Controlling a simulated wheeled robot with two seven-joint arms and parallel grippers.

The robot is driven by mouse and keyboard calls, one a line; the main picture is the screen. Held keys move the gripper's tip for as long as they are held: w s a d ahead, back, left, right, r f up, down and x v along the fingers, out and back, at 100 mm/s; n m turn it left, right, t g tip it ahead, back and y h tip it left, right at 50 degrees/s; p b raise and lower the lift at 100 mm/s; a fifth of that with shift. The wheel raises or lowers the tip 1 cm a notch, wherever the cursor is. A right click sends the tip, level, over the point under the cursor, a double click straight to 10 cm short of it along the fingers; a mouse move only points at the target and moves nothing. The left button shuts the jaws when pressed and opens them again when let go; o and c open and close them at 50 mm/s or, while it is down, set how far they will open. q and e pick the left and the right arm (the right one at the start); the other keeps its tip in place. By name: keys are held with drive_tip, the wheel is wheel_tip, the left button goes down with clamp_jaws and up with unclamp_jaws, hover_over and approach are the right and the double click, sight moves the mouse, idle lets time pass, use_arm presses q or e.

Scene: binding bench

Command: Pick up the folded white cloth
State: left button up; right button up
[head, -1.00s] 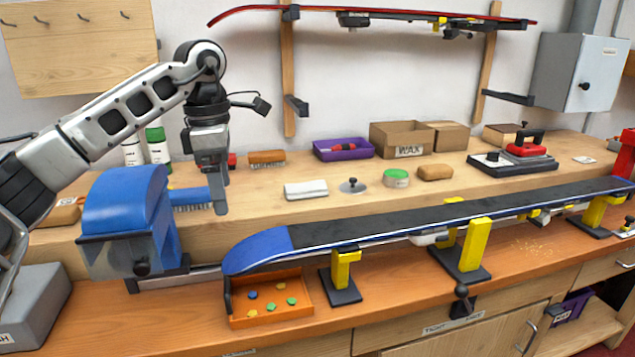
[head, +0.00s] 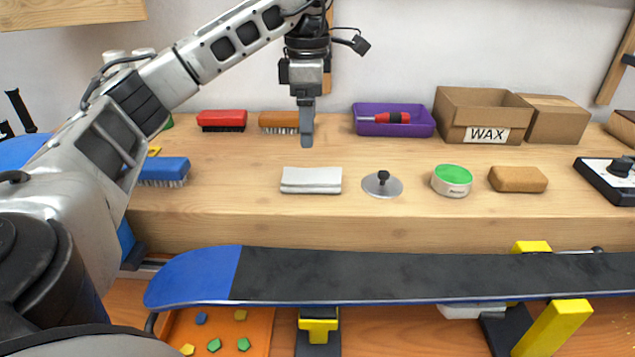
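The folded white cloth (head: 311,181) lies flat on the raised wooden shelf of the bench, near its front edge. My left gripper (head: 307,138) points straight down above and slightly behind the cloth in the picture, apart from it. Its fingers line up edge-on to the camera, so their opening does not show. Nothing is visible in its grip. My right gripper is not in the picture.
Right of the cloth are a metal disc with a knob (head: 382,184), a green-lidded tin (head: 451,180) and a tan block (head: 518,179). A blue brush (head: 163,171) is left. Behind stand an orange-brown brush (head: 280,121) and purple tray (head: 420,126). A snowboard (head: 400,277) spans the front.

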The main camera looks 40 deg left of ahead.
sight(311, 175)
use_arm(q)
wheel_tip(311, 175, down, 11)
drive_tip(key=shift+w+d+f+p, duration=0.1)
drive_tip(key=shift+w+d+p, duration=0.05)
drive_tip(key=shift+p, duration=0.25)
drive_tip(key=c, duration=1.1)
